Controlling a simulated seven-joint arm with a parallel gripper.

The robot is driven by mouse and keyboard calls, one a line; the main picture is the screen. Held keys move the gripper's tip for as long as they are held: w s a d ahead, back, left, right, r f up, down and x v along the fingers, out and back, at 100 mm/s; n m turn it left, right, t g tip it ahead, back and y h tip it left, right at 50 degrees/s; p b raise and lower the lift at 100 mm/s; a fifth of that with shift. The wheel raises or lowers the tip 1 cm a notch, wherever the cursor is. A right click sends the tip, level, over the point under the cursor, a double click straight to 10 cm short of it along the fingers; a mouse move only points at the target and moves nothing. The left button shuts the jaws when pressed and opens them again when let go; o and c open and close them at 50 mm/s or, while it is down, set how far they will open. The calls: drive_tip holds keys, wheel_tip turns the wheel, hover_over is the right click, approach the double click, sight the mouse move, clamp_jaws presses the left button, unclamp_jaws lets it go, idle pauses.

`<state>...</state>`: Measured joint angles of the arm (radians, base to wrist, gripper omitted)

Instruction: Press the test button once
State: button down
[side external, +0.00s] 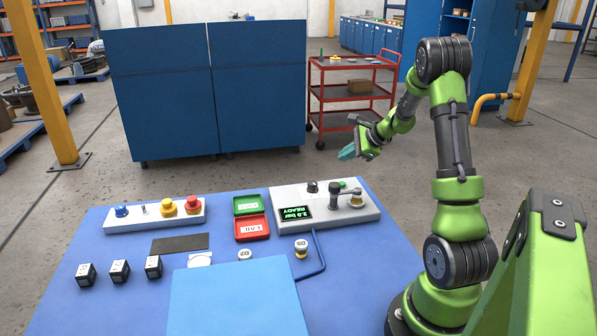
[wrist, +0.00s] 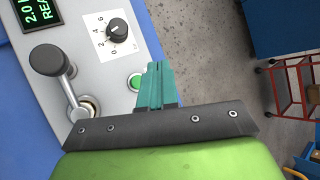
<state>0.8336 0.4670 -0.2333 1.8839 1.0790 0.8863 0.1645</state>
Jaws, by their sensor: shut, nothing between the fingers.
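The grey test unit (side external: 290,222) stands at the back right of the blue table, its display reading "2.0 bar READY". A round green button (wrist: 135,82) with a pale rim sits on its panel; no label on it is readable. In the side view a small green spot (side external: 342,184) near the lever looks like the same button. My gripper (side external: 347,152) is above and behind the unit, its teal fingers shut and empty. In the wrist view the fingers (wrist: 154,84) appear just right of the button, partly covering its edge. The height gap cannot be told there.
Left are a control box (side external: 153,215) with blue, yellow and red buttons, a green tray (side external: 247,205) and a red tray (side external: 252,227). Black cubes (side external: 119,270) stand at front left.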

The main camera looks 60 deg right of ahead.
sight(345, 184)
drive_tip(key=shift+f, duration=3.1)
drive_tip(key=shift+f, duration=0.1)
drive_tip(key=shift+f, duration=0.3)
drive_tip(key=shift+f, duration=0.45)
drive_tip(key=shift+r, duration=0.15)
idle(0.3)
drive_tip(key=shift+r, duration=0.75)
drive_tip(key=shift+r, duration=2.5)
